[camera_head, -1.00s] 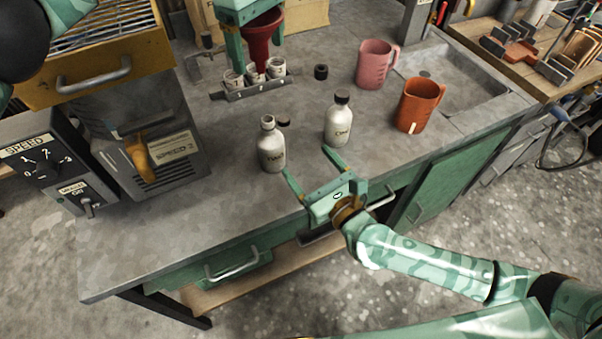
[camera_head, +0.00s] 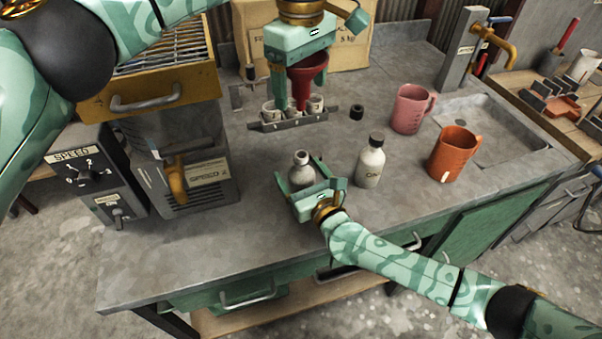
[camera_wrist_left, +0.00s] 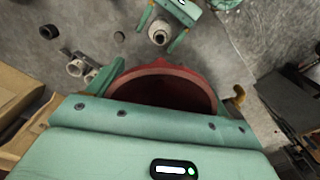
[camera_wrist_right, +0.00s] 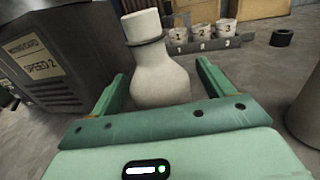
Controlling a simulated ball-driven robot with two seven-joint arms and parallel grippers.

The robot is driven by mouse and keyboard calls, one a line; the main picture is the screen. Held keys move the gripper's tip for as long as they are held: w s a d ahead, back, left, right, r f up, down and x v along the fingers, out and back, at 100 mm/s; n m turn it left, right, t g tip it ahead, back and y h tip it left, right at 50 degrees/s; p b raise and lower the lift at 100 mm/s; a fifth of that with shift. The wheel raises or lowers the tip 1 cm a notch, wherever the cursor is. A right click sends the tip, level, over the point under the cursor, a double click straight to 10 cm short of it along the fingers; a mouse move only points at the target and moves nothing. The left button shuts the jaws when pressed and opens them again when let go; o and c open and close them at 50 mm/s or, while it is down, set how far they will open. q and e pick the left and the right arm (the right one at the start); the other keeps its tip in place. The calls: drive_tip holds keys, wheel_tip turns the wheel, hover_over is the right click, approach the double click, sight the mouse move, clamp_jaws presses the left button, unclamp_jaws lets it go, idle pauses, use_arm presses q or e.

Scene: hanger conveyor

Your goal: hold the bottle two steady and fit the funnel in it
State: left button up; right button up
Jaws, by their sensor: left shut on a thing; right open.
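Bottle two (camera_head: 302,168) is a white, uncapped bottle standing upright on the grey bench. My right gripper (camera_head: 300,174) is open, with one finger on each side of the bottle. The right wrist view shows the bottle (camera_wrist_right: 158,75) between the fingers, with gaps beside it. The red funnel (camera_head: 310,68) is in my left gripper (camera_head: 294,88), which is shut on it. The funnel is up behind bottle two and apart from it. Its wide mouth fills the middle of the left wrist view (camera_wrist_left: 165,85).
A capped white bottle (camera_head: 370,162) stands close right of bottle two. A rack (camera_head: 290,122) with numbered cups is behind. A pink mug (camera_head: 408,110) and an orange mug (camera_head: 447,158) stand right, by the sink. A machine with a speed dial (camera_head: 85,170) stands left.

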sight(302, 108)
drive_tip(key=c, duration=1.1)
use_arm(q)
wheel_tip(302, 108, down, 5)
drive_tip(key=m, duration=0.3)
drive_tip(key=shift+r+m, duration=0.15)
drive_tip(key=shift+m, duration=0.25)
use_arm(e)
drive_tip(key=shift+o, duration=0.2)
use_arm(q)
drive_tip(key=shift+f, duration=2.75)
